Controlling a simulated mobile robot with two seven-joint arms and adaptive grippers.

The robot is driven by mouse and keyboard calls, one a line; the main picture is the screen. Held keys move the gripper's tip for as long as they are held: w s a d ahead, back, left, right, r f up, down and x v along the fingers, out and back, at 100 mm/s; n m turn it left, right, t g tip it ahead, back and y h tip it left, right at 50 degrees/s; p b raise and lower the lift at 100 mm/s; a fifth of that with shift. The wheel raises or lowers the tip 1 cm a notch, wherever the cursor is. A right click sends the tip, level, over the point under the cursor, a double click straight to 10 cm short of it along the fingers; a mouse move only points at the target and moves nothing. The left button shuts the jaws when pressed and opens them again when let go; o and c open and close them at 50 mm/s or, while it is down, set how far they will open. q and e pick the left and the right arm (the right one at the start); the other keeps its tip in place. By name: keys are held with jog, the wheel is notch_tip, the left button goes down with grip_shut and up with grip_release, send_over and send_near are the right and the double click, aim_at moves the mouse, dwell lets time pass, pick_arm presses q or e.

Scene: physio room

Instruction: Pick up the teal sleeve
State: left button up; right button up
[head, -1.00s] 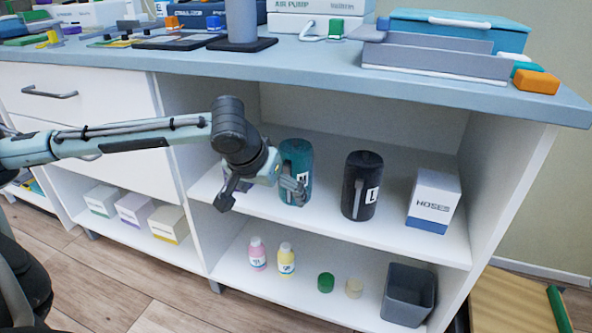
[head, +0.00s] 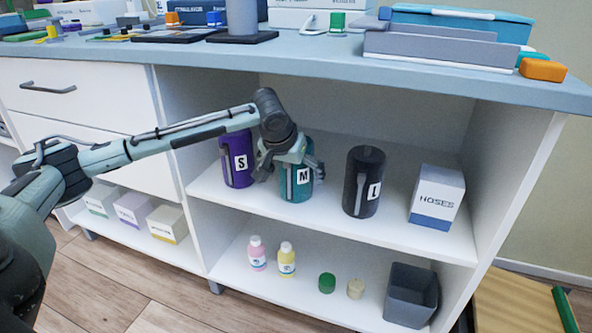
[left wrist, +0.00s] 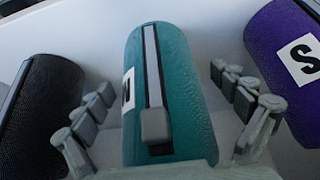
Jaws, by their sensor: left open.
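The teal sleeve (head: 296,186) stands upright on the upper shelf, marked M, between a purple sleeve marked S and a black sleeve marked L. In the left wrist view the teal sleeve (left wrist: 160,95) fills the middle, with a grey strap down its side. My left gripper (head: 287,178) is open at the teal sleeve, and partly hides its top and front. In the left wrist view its fingers (left wrist: 168,112) stand one on each side of the sleeve, with gaps visible. My right gripper is not in view.
The purple sleeve (head: 236,160) stands close on the left, and the black sleeve (head: 363,182) on the right. A HOSES box (head: 436,197) is farther right. The countertop (head: 330,62) overhangs the shelf. Bottles, jars and a grey bin (head: 410,295) occupy the lower shelf.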

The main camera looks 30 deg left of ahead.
pick_arm(q)
jog(key=c, duration=1.5)
jog(key=shift+r, duration=0.15)
